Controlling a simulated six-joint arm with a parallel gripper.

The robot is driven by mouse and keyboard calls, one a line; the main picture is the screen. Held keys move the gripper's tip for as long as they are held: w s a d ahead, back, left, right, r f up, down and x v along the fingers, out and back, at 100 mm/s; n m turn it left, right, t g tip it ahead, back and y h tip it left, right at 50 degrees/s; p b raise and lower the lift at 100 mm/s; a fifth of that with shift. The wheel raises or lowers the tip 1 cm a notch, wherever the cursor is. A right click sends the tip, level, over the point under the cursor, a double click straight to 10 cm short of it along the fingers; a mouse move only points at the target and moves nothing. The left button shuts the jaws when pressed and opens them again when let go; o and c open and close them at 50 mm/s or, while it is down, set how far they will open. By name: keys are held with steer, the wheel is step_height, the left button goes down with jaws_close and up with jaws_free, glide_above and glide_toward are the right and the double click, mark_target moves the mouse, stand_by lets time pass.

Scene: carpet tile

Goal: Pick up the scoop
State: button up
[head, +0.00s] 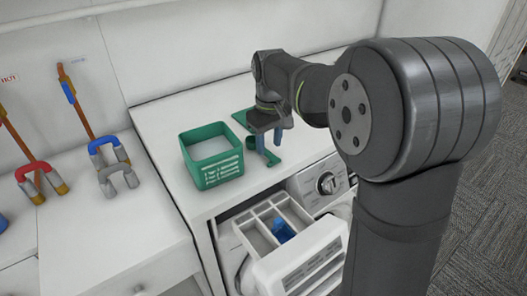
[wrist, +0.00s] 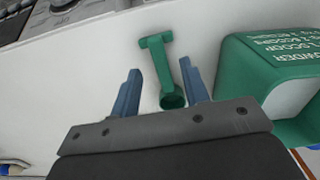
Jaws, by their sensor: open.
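The green scoop (wrist: 168,72) lies on the white worktop in the wrist view, with a T-shaped handle end and a round cup. It also shows in the head view (head: 272,158), partly hidden by my gripper (head: 269,141). My gripper is open, with its two blue fingers pointing down over the scoop. In the wrist view my gripper (wrist: 159,68) has one finger on each side of the scoop, with gaps between. The cup lies close to the right finger. I cannot tell how far the fingertips are above the worktop.
A green box (head: 225,171) with pale contents and white print stands left of the scoop. Below the front edge, a detergent drawer (head: 262,211) with a blue insert (head: 283,231) is pulled out. Pipes and valves (head: 112,160) are at left.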

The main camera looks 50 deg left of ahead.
steer(key=shift+f, duration=1.3)
jaws_close()
steer(key=shift+r, duration=0.1)
